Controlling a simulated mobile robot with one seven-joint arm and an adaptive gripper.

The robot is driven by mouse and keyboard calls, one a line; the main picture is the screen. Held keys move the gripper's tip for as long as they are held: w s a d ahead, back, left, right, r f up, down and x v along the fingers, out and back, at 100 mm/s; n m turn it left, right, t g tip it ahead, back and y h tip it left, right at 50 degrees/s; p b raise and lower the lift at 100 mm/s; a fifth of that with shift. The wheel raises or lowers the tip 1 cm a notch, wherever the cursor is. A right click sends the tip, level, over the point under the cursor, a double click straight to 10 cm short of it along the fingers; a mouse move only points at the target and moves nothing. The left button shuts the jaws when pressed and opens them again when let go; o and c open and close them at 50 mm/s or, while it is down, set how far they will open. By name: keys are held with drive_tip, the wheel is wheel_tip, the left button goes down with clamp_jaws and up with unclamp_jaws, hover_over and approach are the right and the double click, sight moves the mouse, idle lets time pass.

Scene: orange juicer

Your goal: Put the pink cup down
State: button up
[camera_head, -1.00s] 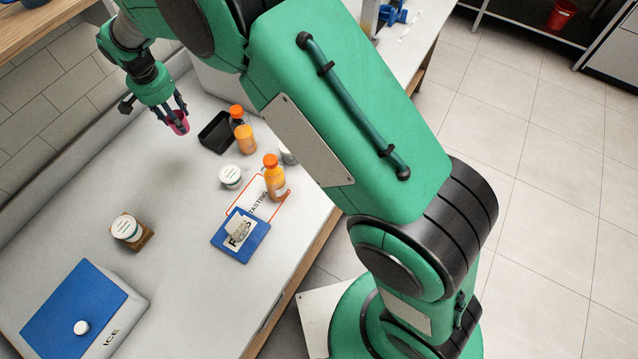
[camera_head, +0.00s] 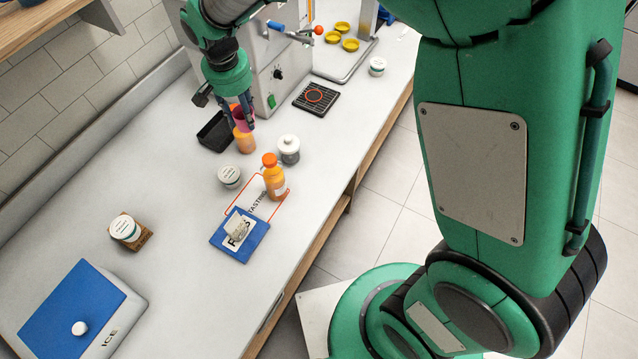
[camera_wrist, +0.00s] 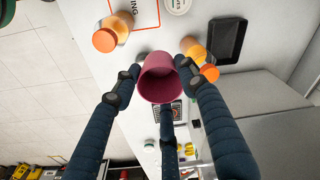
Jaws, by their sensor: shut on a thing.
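The pink cup (camera_wrist: 160,85) is between the fingers of my gripper (camera_wrist: 158,80) in the wrist view, its open mouth facing the camera. In the head view my gripper (camera_head: 240,122) is shut on the pink cup (camera_head: 242,113), which is partly hidden by the fingers. The cup appears held above the counter, in front of an orange juice bottle (camera_head: 246,144) from this viewpoint. I cannot tell its exact height.
A black tray (camera_head: 212,134) lies just left of the cup. A second juice bottle (camera_head: 274,180), white-lidded jars (camera_head: 289,148) and (camera_head: 229,177), and a blue board (camera_head: 240,240) stand nearby. A dark grate (camera_head: 316,98) lies before the machine (camera_head: 262,75).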

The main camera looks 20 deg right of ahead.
drive_tip(key=s+d+f, duration=0.2)
drive_tip(key=s+d, duration=0.8)
drive_tip(key=s, duration=0.2)
drive_tip(key=s+d+f, duration=0.2)
drive_tip(key=s+d, duration=0.8)
drive_tip(key=s, duration=0.3)
wheel_tip(320, 180, down, 16)
drive_tip(key=shift+w+r+n+b, duration=0.15)
drive_tip(key=shift+n+b, duration=0.15)
drive_tip(key=shift+b, duration=0.1)
drive_tip(key=shift+w, duration=0.15)
drive_tip(key=w, duration=0.5)
drive_tip(key=w+a+f+b, duration=0.1)
drive_tip(key=w, duration=0.4)
drive_tip(key=w+a+b, duration=0.1)
drive_tip(key=w, duration=0.4)
drive_tip(key=shift+w+f, duration=0.25)
drive_tip(key=shift+w, duration=0.05)
drive_tip(key=shift+f+b, duration=0.65)
drive_tip(key=shift+f, duration=1.1)
drive_tip(key=shift+f, duration=0.15)
